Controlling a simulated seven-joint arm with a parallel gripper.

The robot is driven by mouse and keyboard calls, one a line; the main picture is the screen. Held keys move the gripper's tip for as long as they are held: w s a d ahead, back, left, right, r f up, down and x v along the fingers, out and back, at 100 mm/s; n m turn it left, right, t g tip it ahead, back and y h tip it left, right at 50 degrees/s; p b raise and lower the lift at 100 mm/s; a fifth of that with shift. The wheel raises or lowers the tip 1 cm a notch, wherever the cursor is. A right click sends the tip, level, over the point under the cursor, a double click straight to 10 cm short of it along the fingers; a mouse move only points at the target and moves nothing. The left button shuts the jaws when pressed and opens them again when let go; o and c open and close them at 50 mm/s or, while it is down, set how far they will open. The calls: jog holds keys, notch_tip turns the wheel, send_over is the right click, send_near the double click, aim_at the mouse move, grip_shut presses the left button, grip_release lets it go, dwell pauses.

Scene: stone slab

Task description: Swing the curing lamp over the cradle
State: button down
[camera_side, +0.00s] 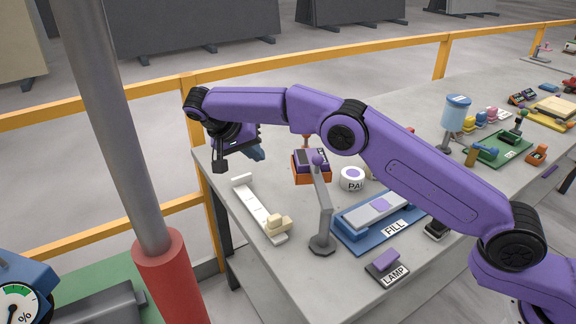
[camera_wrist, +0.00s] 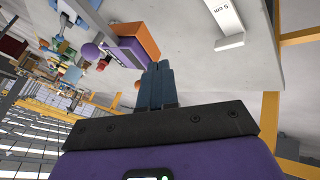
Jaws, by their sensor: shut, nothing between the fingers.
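The curing lamp appears to be the grey post on a round base (camera_side: 321,246), with a purple ball knob (camera_side: 318,160) on top and a dark purple head (camera_side: 309,156) beside it. The head also shows in the wrist view (camera_wrist: 128,52), left of my fingers, with the knob (camera_wrist: 90,50). The cradle appears to be the blue tray (camera_side: 350,238) marked FILL, holding a grey slab with a purple strip; the lamp head is off to its back left. My gripper (camera_side: 259,154) is shut and empty, left of the lamp head and apart from it. Its fingers (camera_wrist: 158,72) are together in the wrist view.
An orange box (camera_side: 312,178) is at the lamp head. A white roll (camera_side: 352,179) stands right of it. A white measuring strip (camera_side: 258,208) lies front left. A purple switch marked LAMP (camera_side: 386,261) sits at the front. A yellow rail (camera_side: 190,83) runs behind the slab.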

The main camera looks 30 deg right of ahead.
aim_at(297, 167)
jog(key=shift+s+d+f, duration=0.1)
jog(key=shift+d+f, duration=1)
jog(key=shift+d, duration=0.35)
jog(key=shift+s+d+f, duration=0.1)
jog(key=shift+d+f, duration=1.05)
jog(key=shift+d, duration=0.25)
jog(key=shift+s+d+f, duration=0.1)
jog(key=shift+d+f, duration=1)
jog(key=shift+d, duration=0.35)
jog(key=shift+d+m+g, duration=0.4)
jog(key=shift+d+m, duration=0.2)
jog(key=shift+d, duration=0.2)
jog(key=d+m+g, duration=0.1)
jog(key=d, duration=0.1)
jog(key=s+d+m+g, duration=0.1)
jog(key=d+m, duration=0.1)
jog(key=s+d+m+g, duration=0.1)
jog(key=d, duration=0.1)
jog(key=shift+d+m, duration=0.25)
jog(key=shift+m, duration=0.15)
jog(key=s+d+m+g+y, duration=0.3)
jog(key=s+d+m+g, duration=0.1)
jog(key=s+d+m, duration=0.2)
jog(key=shift+s+d+m, duration=0.4)
jog(key=shift+s+m, duration=0.4)
jog(key=shift+s, duration=0.2)
jog(key=shift+f, duration=0.1)
